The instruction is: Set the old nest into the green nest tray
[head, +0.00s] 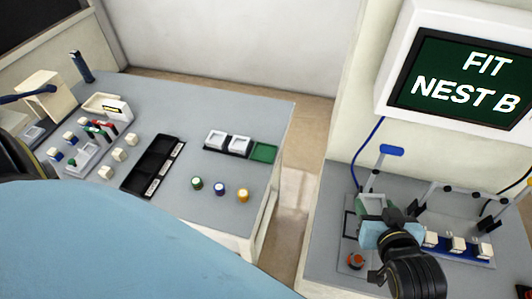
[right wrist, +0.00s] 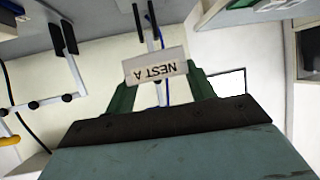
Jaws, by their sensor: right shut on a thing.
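The old nest, a pale piece labelled NEST A (right wrist: 155,66), is between the green fingers of my right gripper in the right wrist view. My right gripper (head: 372,206) is shut on it, over the right-hand bench. The gripper hides most of the nest in the head view. The green nest tray (head: 264,152) lies flat on the left table, at the right end of a row with two white nests, and looks empty. My left gripper is not in view.
Two white nests (head: 227,141) sit beside the green tray. A black bin (head: 153,166) and several coloured buttons (head: 220,188) are nearby. A blue-topped post (head: 391,151) and a blue fixture with white blocks (head: 457,244) stand near my right gripper. A gap separates the tables.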

